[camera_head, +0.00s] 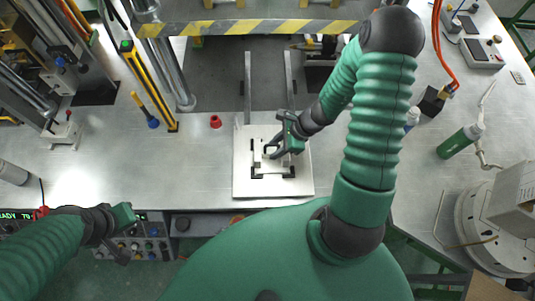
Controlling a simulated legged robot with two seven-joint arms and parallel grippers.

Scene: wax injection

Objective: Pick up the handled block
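The handled block (262,168) is a pale block with a handle on top. It sits on a white plate (245,188) with dark corner brackets, near the middle of the table. My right gripper (274,150) reaches down from the upper right to the block's handle. It hides part of the handle, and I cannot tell whether its fingers touch or are closed on it. My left gripper (126,234) is at the lower left, over the control panel edge, well away from the block. Its fingers are spread and empty.
Two rails (248,85) run back from the plate beneath a yellow-black striped bar (250,27). A red cap (215,122) and a blue-based tool (152,121) stand left of the plate. A green bottle (460,141) lies at the right. The table left of the plate is mostly clear.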

